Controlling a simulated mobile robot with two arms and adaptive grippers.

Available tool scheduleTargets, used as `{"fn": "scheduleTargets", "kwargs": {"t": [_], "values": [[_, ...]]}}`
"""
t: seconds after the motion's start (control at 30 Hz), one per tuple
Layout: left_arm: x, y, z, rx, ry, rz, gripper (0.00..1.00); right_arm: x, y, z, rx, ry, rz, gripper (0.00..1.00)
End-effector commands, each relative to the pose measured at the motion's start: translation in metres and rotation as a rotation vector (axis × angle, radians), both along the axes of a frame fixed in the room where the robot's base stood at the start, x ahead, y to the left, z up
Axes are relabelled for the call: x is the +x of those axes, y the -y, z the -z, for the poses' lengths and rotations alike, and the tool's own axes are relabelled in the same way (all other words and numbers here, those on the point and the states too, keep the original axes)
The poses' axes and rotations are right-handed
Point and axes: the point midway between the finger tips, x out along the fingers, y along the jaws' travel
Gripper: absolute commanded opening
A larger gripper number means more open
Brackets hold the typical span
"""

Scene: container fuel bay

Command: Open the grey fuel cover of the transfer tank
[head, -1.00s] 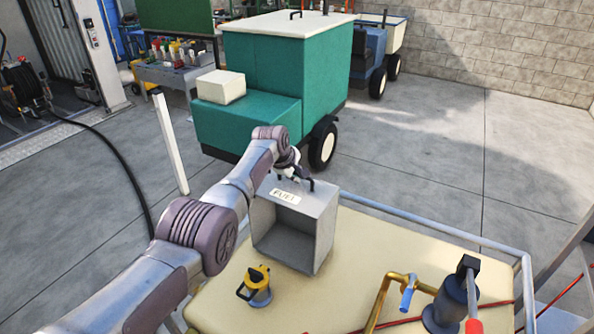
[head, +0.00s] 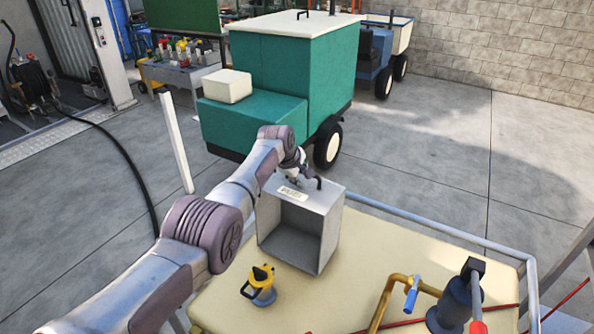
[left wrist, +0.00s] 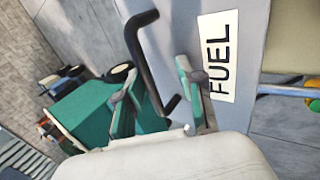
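The grey fuel cover (head: 331,235) is a box-like hood on the cream tank top (head: 400,262), its hollow side facing me. Its upper face bears a FUEL label (head: 292,193), which shows large in the left wrist view (left wrist: 221,56). A black bar handle (head: 319,183) stands on that face; it also shows in the left wrist view (left wrist: 147,62). My left gripper (left wrist: 157,100) is open, its two fingers on either side of the handle's lower part, with gaps visible. In the head view the wrist partly hides the handle. My right gripper is not in view.
A yellow-and-black fitting (head: 262,284) sits on the tank before the cover. A brass pipe with blue lever (head: 411,297) and a dark pump (head: 455,305) stand right. A blue-grey rail (head: 430,230) edges the tank. A green machine (head: 275,95) stands behind.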

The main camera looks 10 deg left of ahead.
Motion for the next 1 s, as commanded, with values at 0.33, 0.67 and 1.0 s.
{"fn": "scheduleTargets", "kwargs": {"t": [0.33, 0.67, 1.0], "values": [[-0.01, -0.005, -0.018, 0.0, 0.003, -0.001, 0.37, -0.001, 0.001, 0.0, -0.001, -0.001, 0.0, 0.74], [-0.034, -0.013, -0.056, -0.001, 0.003, -0.001, 0.37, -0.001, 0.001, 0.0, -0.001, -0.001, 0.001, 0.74], [-0.058, -0.021, -0.093, 0.0, -0.002, -0.001, 0.37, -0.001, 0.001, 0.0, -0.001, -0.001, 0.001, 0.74]]}}
